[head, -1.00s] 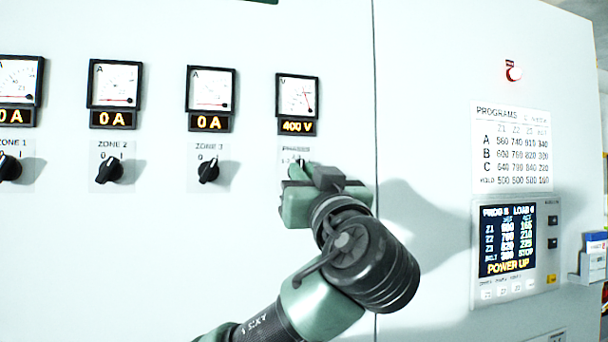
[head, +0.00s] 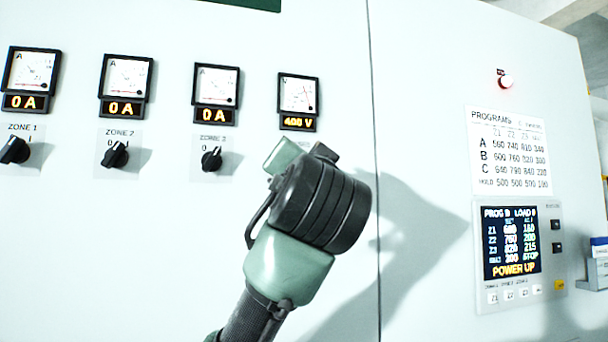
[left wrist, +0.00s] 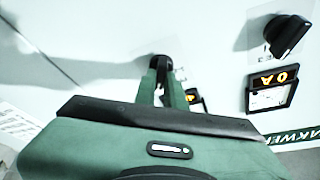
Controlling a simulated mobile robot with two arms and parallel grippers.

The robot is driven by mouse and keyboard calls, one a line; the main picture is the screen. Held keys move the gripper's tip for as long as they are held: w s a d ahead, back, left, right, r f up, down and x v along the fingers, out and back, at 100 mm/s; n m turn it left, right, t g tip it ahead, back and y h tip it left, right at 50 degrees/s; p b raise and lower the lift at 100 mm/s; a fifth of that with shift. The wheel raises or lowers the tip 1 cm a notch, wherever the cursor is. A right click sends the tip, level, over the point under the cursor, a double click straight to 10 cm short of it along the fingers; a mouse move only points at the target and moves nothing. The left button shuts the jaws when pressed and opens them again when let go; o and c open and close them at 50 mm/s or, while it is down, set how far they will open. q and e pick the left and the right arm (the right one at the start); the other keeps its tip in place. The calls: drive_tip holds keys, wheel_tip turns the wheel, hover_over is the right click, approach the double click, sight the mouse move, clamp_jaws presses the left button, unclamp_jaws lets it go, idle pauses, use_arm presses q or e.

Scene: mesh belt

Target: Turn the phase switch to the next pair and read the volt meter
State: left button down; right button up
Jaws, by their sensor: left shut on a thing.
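The volt meter (head: 298,94) is on the white cabinet, at the right end of the meter row. Its needle leans to the right and its orange readout (head: 298,122) shows 400 V. My left gripper (head: 300,155) is directly below it, at the phase switch, and hides the switch and most of its label in the head view. In the left wrist view my left gripper (left wrist: 161,82) has its green fingers shut on the black knob of the phase switch (left wrist: 153,60). The knob's pointer position is hidden. My right gripper is not in view.
Three ammeters reading 0 A are to the left, above black zone knobs; the closest is the zone 3 knob (head: 211,158). A program sheet (head: 508,150) and a control display (head: 511,243) showing POWER UP are to the right. The cabinet face between is clear.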

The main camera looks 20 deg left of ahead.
use_arm(q)
drive_tip(key=shift+a+m+h, duration=0.1)
drive_tip(key=shift+m+h, duration=0.5)
drive_tip(key=shift+m, duration=0.9)
drive_tip(key=c, duration=1.5)
unclamp_jaws()
drive_tip(key=shift+w, duration=0.1)
drive_tip(key=b+v, duration=0.4)
drive_tip(key=v, duration=0.3)
drive_tip(key=shift+s, duration=0.4)
